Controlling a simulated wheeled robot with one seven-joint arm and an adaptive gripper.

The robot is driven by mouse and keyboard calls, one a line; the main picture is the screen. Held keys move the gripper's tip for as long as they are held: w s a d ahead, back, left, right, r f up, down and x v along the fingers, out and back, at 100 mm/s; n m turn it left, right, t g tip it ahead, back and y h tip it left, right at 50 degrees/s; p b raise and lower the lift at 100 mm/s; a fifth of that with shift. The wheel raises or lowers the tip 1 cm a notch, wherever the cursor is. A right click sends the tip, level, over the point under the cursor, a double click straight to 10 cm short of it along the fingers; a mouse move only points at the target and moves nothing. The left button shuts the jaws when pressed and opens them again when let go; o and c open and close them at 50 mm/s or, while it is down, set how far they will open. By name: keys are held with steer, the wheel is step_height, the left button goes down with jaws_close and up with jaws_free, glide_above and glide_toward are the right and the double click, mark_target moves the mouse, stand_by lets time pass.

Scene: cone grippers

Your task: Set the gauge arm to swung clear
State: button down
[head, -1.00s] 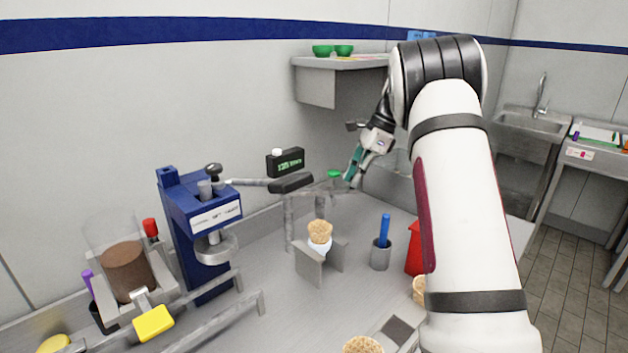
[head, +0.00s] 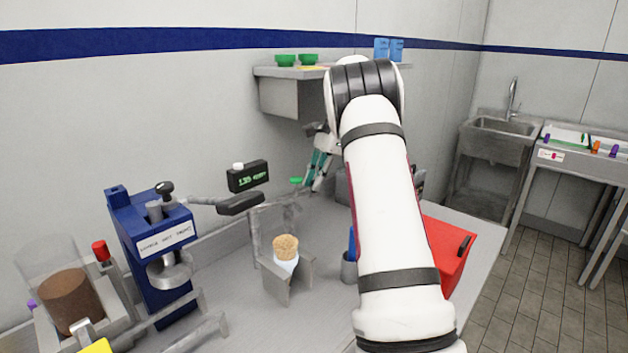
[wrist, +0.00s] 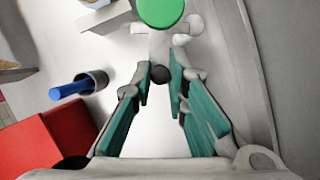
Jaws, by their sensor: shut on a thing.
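My gripper (wrist: 161,80) is shut on a small dark round knob (wrist: 160,74) in the wrist view. The knob sits on a pale grey fitting (wrist: 160,45) with a green disc (wrist: 160,12) at its far end. I take this fitting for the gauge arm, but cannot be sure. In the head view, my gripper (head: 316,188) is at the back of the bench, just right of the green disc (head: 296,181); the knob is too small to make out there. My own arm hides part of the bench behind it.
A corked vessel (head: 286,247) sits in a grey holder. A red bin (head: 445,255) stands right, near a cup with a blue stick (wrist: 68,90).

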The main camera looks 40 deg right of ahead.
steer(key=c, duration=1.6)
jaws_free()
steer(key=shift+o, duration=0.2)
steer(key=shift+d+r, duration=0.15)
steer(key=shift+r, duration=0.15)
steer(key=s+d, duration=0.3)
steer(key=d, duration=0.8)
steer(key=shift+s+d+r, duration=0.2)
steer(key=shift+d, duration=0.1)
steer(key=shift+c, duration=0.6)
